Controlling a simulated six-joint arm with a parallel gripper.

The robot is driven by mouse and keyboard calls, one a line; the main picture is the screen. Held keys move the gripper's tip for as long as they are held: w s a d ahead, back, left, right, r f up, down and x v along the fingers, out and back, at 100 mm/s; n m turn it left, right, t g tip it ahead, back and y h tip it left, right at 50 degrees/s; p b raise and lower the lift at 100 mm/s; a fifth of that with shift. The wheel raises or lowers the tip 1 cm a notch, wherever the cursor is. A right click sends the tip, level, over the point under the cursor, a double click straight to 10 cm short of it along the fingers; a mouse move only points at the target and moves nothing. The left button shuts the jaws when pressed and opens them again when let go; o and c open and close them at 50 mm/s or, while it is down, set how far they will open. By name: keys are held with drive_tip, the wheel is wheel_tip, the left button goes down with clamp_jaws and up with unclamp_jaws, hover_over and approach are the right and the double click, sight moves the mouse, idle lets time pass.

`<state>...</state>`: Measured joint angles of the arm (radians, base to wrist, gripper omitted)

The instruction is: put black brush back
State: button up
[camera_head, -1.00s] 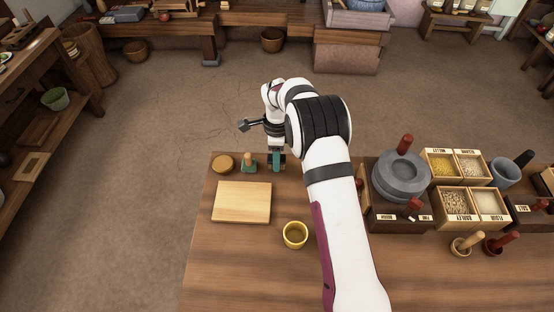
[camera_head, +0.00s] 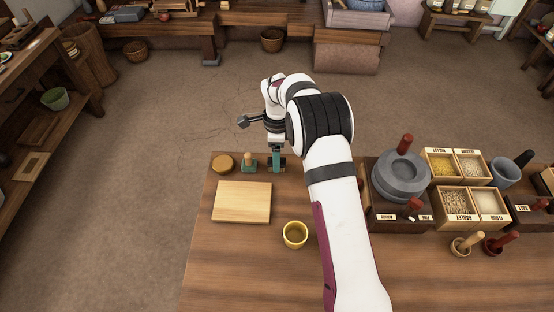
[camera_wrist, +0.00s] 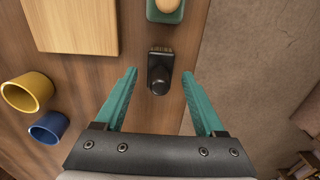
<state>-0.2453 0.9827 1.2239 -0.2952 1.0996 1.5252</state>
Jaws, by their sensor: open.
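The black brush (camera_wrist: 159,78) stands on the wooden table in the wrist view, a small dark block with a rounded top and a brownish bristle edge. My gripper (camera_wrist: 160,72) is open, its two teal fingers spread to either side of the brush in the picture, with gaps between. I cannot tell how far above it the fingertips are. In the head view my gripper (camera_head: 276,167) points down at the table's far edge, and the brush is mostly hidden there.
A green block with a wooden knob (camera_head: 249,164) stands close by, with a round brown lid (camera_head: 222,164) beyond it. A pale board (camera_head: 242,202) and yellow cup (camera_head: 295,235) are nearer. A blue cup (camera_wrist: 48,127) shows in the wrist view. A quern (camera_head: 400,176) and grain boxes stand right.

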wheel_tip(320, 180, up, 9)
drive_tip(key=shift+r, duration=0.2)
drive_tip(key=shift+s+d+r, duration=0.1)
drive_tip(key=shift+r, duration=0.25)
drive_tip(key=s+d+r+n, duration=0.55)
drive_tip(key=s+r, duration=0.45)
drive_tip(key=s, duration=0.3)
drive_tip(key=s+d+f+n+y, duration=0.1)
drive_tip(key=s+n, duration=0.2)
drive_tip(key=s, duration=0.8)
drive_tip(key=s+d+n, duration=0.2)
drive_tip(key=s+n, duration=0.2)
drive_tip(key=s, duration=0.8)
drive_tip(key=shift+s+d+f+y, duration=0.15)
drive_tip(key=shift+f+y, duration=0.2)
drive_tip(key=shift+y, duration=0.05)
